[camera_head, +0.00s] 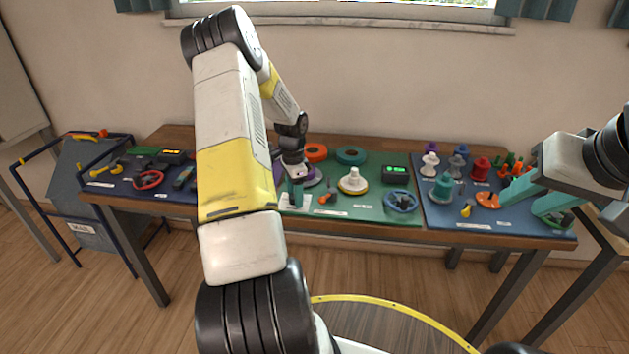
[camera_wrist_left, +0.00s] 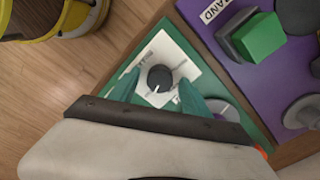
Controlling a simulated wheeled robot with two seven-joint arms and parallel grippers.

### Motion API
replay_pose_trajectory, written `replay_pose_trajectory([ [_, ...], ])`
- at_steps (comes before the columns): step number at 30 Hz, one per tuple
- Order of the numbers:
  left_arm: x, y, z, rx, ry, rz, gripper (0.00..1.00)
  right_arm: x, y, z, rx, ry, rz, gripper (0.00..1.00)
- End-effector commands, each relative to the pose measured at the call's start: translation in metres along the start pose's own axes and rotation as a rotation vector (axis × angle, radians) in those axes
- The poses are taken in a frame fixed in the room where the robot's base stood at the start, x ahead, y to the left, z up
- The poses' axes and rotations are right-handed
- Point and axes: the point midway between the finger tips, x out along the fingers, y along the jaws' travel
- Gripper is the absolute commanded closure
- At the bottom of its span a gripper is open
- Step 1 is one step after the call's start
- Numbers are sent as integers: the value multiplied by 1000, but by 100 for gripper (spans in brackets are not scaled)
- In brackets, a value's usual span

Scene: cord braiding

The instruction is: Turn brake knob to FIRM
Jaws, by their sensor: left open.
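The brake knob (camera_wrist_left: 160,78) is a small dark round dial with a white pointer line, on a white printed plate (camera_wrist_left: 148,62) on the green mat. In the left wrist view the pointer runs toward the bottom of the picture, slightly left. The plate's print is too small to read. My left gripper (camera_wrist_left: 158,92) is open, with one teal finger on each side of the knob; I cannot tell whether they touch it. In the head view my left gripper (camera_head: 296,193) is over the green mat's left part, and the knob is hidden. My right gripper (camera_head: 524,202) is open over the blue mat at right.
The green mat (camera_head: 375,211) also carries a white spool on a yellow base (camera_head: 353,181), a blue handwheel (camera_head: 400,201) and a green display box (camera_head: 395,173). Several coloured bobbins, including a red one (camera_head: 480,168), stand at right.

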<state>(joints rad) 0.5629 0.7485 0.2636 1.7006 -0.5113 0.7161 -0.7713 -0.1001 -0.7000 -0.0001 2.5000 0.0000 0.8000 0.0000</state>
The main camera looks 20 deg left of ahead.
Motion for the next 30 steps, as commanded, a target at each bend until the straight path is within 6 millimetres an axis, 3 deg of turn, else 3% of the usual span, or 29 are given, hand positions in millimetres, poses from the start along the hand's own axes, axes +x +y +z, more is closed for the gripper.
replay_pose_trajectory([
  [5,0,0,0,0,0,0,44,0,0,0,0,0,0,64],
  [14,0,0,0,0,0,0,99,0,0,0,0,0,0,64],
  [23,0,0,0,-25,0,-1,100,0,0,0,0,0,0,64],
  [30,-1,0,-1,-145,-1,-1,100,0,0,0,0,0,0,64],
])
